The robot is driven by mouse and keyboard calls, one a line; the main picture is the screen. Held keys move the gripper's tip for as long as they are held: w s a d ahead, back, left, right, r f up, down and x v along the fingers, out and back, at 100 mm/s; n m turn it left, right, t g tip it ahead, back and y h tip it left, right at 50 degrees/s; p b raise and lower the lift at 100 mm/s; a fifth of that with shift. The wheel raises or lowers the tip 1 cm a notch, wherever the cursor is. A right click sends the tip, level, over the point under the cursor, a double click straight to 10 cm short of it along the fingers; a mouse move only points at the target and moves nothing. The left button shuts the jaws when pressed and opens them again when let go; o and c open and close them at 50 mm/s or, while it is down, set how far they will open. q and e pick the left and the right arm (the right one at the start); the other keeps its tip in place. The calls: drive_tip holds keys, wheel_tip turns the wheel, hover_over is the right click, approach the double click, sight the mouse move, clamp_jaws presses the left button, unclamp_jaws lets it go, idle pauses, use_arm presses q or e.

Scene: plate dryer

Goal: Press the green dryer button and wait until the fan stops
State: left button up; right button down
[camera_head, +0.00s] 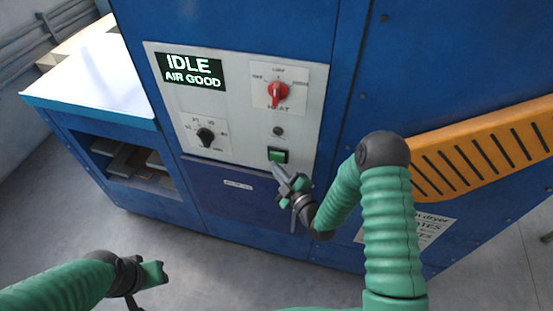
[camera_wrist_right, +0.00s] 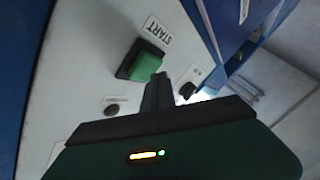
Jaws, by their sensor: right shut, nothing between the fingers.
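The green dryer button (camera_head: 278,155) sits low on the white control panel (camera_head: 235,145) of the blue dryer. In the right wrist view the green button (camera_wrist_right: 146,67) stands in a black frame beside a START label. My right gripper (camera_head: 279,170) is shut and empty, just below the button in the head view. In the right wrist view its fingertips (camera_wrist_right: 162,76) are close to the button's edge; I cannot tell whether they touch it. The display (camera_head: 190,72) reads IDLE, AIR GOOD. My left gripper (camera_head: 160,275) is low at the left, away from the panel; its jaw state is unclear. No fan is visible.
A red heat knob (camera_head: 277,92) and a black dial (camera_head: 205,136) are on the same panel. An orange slotted part (camera_head: 480,145) juts out at the right. A white-topped bench (camera_head: 95,85) with a shelf stands at the left. Grey floor is free in front.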

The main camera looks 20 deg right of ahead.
drive_tip(key=shift+w+d, duration=0.15)
drive_tip(key=shift+w+d, duration=0.25)
drive_tip(key=shift+w, duration=0.15)
idle(0.9)
drive_tip(key=shift+s+a+b, duration=0.3)
drive_tip(key=shift+s+a, duration=0.25)
drive_tip(key=shift+s, duration=0.2)
drive_tip(key=s+a, duration=0.1)
drive_tip(key=s, duration=0.1)
drive_tip(key=s+a, duration=0.1)
drive_tip(key=s, duration=0.1)
drive_tip(key=shift+a, duration=0.4)
idle(0.5)
